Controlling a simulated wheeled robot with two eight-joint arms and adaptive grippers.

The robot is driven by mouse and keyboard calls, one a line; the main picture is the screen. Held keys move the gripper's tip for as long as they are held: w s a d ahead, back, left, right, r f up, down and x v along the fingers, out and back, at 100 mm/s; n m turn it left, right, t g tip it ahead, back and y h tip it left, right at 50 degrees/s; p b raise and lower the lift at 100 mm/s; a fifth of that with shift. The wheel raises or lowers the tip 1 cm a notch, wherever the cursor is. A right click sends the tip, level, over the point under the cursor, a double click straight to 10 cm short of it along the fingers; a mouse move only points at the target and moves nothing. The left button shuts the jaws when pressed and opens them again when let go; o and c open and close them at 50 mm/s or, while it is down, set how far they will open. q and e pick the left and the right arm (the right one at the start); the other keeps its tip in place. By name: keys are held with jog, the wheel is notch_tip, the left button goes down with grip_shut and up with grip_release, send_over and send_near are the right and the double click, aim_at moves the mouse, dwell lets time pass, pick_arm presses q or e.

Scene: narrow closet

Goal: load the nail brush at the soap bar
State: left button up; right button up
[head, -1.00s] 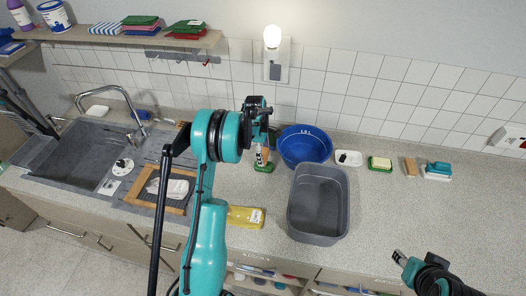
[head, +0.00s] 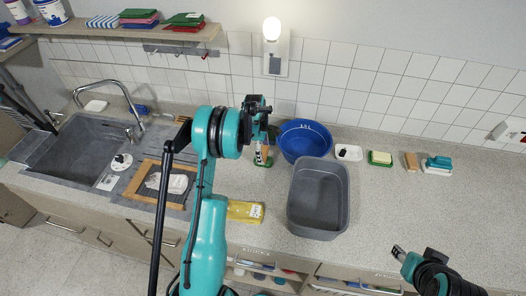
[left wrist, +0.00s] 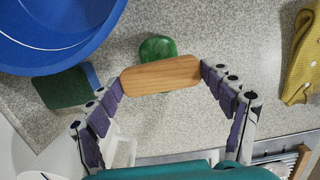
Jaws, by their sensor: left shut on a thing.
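The nail brush shows as a wooden block (left wrist: 162,76) held crosswise between the fingertips of my left gripper (left wrist: 160,80) in the left wrist view. Its bristles are hidden. A round green soap bar (left wrist: 157,47) lies on the counter, partly covered by the brush in that view. I cannot tell whether brush and soap touch. In the head view my left gripper (head: 260,146) points down over the green soap (head: 263,163), its fingers partly hidden by the arm. My right gripper (head: 399,252) is at lower right, away from these things; its jaw opening is unclear.
A blue basin (head: 305,140) and a grey tub (head: 319,200) stand right of my left gripper. A dark green pad (left wrist: 64,88) lies by the basin. A yellow cloth (head: 244,211) lies in front. The sink (head: 75,150) is left. Small items line the wall at right.

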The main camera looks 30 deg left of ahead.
aim_at(263, 153)
pick_arm(q)
jog(key=shift+f+b, duration=0.4)
jog(key=shift+f, duration=0.1)
dwell(0.3)
jog(key=shift+b, duration=0.3)
dwell(1.4)
jog(key=shift+r+p, duration=0.3)
jog(key=shift+r, duration=0.3)
jog(key=shift+r+p, duration=1.25)
jog(key=shift+r, duration=1.65)
jog(key=shift+f, duration=0.1)
